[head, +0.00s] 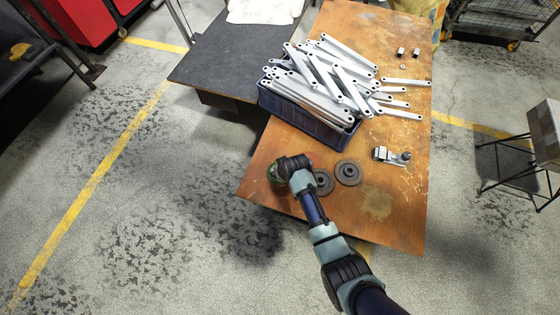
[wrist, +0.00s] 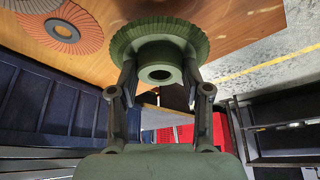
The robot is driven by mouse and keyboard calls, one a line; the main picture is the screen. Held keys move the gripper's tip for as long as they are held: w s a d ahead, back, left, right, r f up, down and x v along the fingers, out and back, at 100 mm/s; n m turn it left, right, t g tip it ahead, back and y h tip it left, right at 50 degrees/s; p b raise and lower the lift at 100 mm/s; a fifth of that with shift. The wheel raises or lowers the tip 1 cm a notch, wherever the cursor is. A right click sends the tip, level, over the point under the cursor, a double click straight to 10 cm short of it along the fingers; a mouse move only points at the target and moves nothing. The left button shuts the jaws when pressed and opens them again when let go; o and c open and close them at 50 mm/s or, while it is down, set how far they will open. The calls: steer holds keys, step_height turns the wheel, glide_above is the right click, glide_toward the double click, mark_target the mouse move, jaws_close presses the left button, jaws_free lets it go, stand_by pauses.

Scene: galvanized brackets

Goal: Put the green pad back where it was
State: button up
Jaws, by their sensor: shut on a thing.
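The green pad (wrist: 160,38) is a round disc with a ridged rim and a hub with a hole, at the top middle of the wrist view. My gripper (wrist: 160,80) is shut on its hub, one finger on each side. In the head view the pad (head: 273,174) shows as a small green edge beside my gripper (head: 284,171), near the left edge of the wooden table. The gripper hides most of it there. I cannot tell its exact height above the table.
A reddish disc (wrist: 62,32) lies on the table (head: 390,215). Two dark discs (head: 348,173) lie right of my gripper. A blue crate (head: 300,125) heaped with galvanized brackets (head: 325,80) stands behind. A metal clamp-like part (head: 384,155) lies further right. The table's front right is clear.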

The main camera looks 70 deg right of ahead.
step_height(320, 180, down, 6)
steer(key=b, duration=0.3)
steer(key=shift+r, duration=0.1)
steer(key=shift+w, duration=0.1)
steer(key=o, duration=1.1)
